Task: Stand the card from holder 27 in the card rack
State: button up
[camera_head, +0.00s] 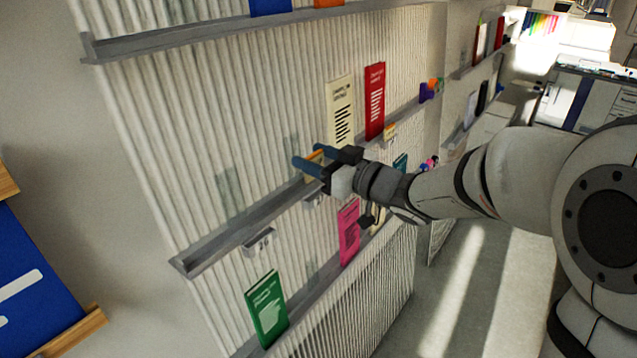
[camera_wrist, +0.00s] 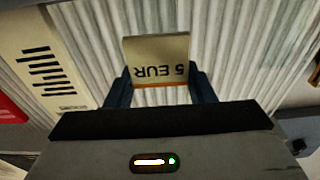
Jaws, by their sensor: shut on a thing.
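My gripper (camera_head: 306,156) is in front of the ribbed wall display, its two blue fingers shut on a small card. In the wrist view the card (camera_wrist: 155,50) is pale cream with an orange stripe and reads "5 EUR" upside down. It stands out beyond the fingers, which grip its sides. In the head view only a bit of its orange and cream face (camera_head: 314,156) shows between the fingers. Small holders on the ledge edge (camera_head: 258,241) show near the gripper; their numbers are too small to read. I cannot make out which thing is the card rack.
A cream booklet (camera_head: 341,112) and a red booklet (camera_head: 375,101) stand on the middle ledge (camera_head: 225,240) behind the gripper. Pink (camera_head: 348,232) and green (camera_head: 267,309) booklets stand on the lower ledge. Another small yellow card (camera_head: 389,131) sits at the middle ledge. The middle ledge's left part is clear.

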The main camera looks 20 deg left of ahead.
jog(key=shift+s+f+p, duration=0.1)
jog(key=shift+f+p, duration=0.2)
jog(key=shift+f, duration=2.3)
jog(key=o, duration=0.9)
jog(key=shift+o, duration=0.2)
jog(key=shift+f, duration=0.2)
jog(key=b+v, duration=0.2)
jog(key=v, duration=0.5)
jog(key=shift+d+r+b, duration=0.35)
jog(key=shift+d, duration=0.15)
